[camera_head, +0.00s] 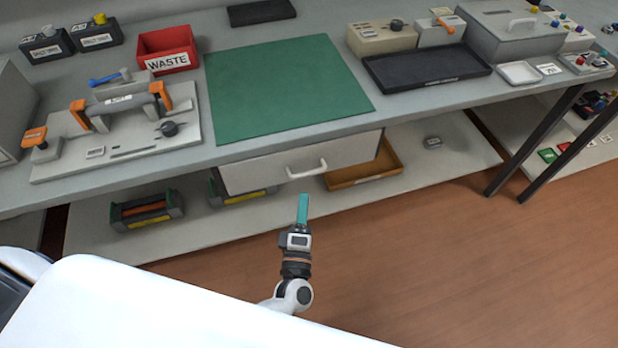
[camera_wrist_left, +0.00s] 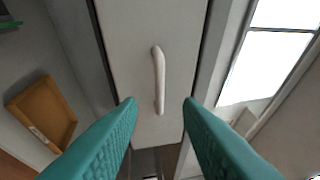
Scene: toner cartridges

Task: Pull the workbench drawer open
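The workbench drawer (camera_head: 260,168) is a pale grey front under the bench top, below the green mat. It looks shut or nearly so. Its white bar handle (camera_head: 306,170) is on the front and also shows in the left wrist view (camera_wrist_left: 159,80), upright in that picture. My left gripper (camera_head: 303,200) is in front of and below the handle in the head view, apart from it. In the left wrist view its two teal fingers (camera_wrist_left: 160,108) are spread wide, one on each side of the handle's line, with nothing between them gripped. My right gripper is not in view.
The workbench (camera_head: 190,70) carries a green mat (camera_head: 285,80), a red waste bin (camera_head: 166,50) and a black tray (camera_head: 425,70). The lower shelf holds an orange-brown tray (camera_head: 365,170). Dark table legs (camera_head: 540,150) stand at right. The floor in front is clear.

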